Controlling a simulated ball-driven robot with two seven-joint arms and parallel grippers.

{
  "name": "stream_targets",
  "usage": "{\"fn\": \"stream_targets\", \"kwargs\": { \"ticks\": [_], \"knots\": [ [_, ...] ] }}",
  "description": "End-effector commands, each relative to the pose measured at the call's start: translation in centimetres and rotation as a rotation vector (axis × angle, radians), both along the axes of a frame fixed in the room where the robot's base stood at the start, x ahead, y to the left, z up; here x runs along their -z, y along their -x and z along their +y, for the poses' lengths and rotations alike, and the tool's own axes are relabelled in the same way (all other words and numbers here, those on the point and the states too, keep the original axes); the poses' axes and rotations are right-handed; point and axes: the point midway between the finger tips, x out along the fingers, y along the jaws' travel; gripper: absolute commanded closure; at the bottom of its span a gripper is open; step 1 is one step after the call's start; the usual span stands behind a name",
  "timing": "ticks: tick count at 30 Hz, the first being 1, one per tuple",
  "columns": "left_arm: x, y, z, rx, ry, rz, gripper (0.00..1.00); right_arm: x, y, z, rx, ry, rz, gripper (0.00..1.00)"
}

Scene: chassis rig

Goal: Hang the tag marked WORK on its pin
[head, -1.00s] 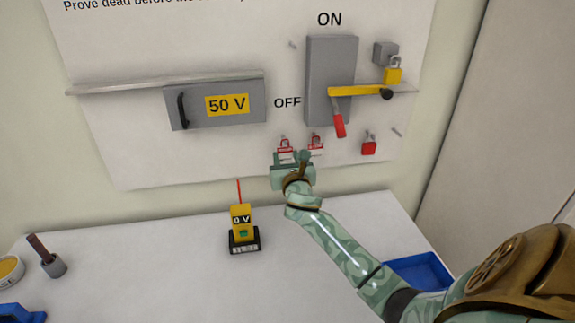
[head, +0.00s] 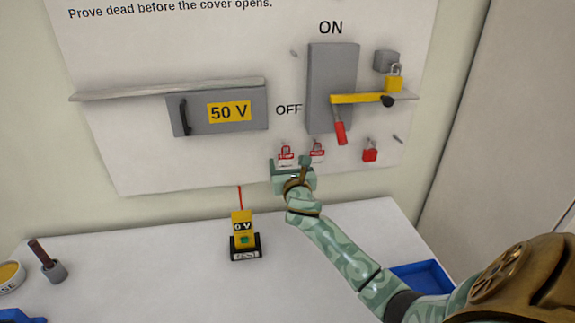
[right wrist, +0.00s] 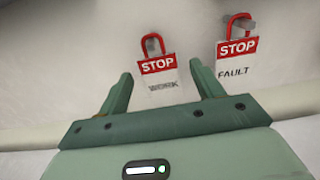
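The WORK tag (right wrist: 163,82), white with a red STOP band and a red loop, hangs against the panel in the right wrist view. Its loop is around a grey pin (right wrist: 152,45). In the head view it is the left one of two tags (head: 286,154). My right gripper (right wrist: 162,85) is open, its fingers apart on either side of the tag's lower part with gaps on both sides. In the head view this gripper (head: 293,170) is just below the tags and partly covers them. My left gripper is out of view.
The FAULT tag (right wrist: 237,55) hangs close to the right on its own pin. Further right are a red padlock (head: 370,151) and the red-handled switch lever (head: 340,132). A yellow tester (head: 242,230) stands on the bench below; a blue tray (head: 420,278) lies at right.

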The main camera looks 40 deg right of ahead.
Motion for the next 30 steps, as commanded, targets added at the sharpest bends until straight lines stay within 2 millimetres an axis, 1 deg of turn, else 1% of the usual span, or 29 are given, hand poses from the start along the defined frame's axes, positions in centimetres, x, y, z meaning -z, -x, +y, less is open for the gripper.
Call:
{"fn": "stream_targets", "kwargs": {
  "ticks": [7, 11, 14, 21, 24, 27, 30],
  "knots": [
    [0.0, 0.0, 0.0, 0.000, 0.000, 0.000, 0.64, 0.0, 0.1, 0.1, 0.000, 0.000, 0.001, 0.34],
    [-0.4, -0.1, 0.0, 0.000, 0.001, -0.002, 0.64, 0.0, 1.0, 0.6, -0.001, 0.000, 0.001, 0.34],
    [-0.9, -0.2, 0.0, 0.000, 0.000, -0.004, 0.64, -0.1, 2.8, 1.5, -0.001, -0.001, 0.002, 0.34],
    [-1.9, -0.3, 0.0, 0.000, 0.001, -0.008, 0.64, 0.0, 8.6, 4.8, -0.002, -0.001, 0.002, 0.34],
    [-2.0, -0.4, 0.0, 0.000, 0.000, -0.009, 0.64, 0.1, 10.7, 5.9, -0.001, -0.002, 0.002, 0.34],
    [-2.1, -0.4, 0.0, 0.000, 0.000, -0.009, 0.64, 0.0, 12.4, 6.9, -0.001, -0.001, 0.002, 0.34],
    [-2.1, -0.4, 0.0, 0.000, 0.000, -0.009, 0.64, 0.1, 13.5, 7.5, -0.001, -0.001, 0.002, 0.34]
  ]
}}
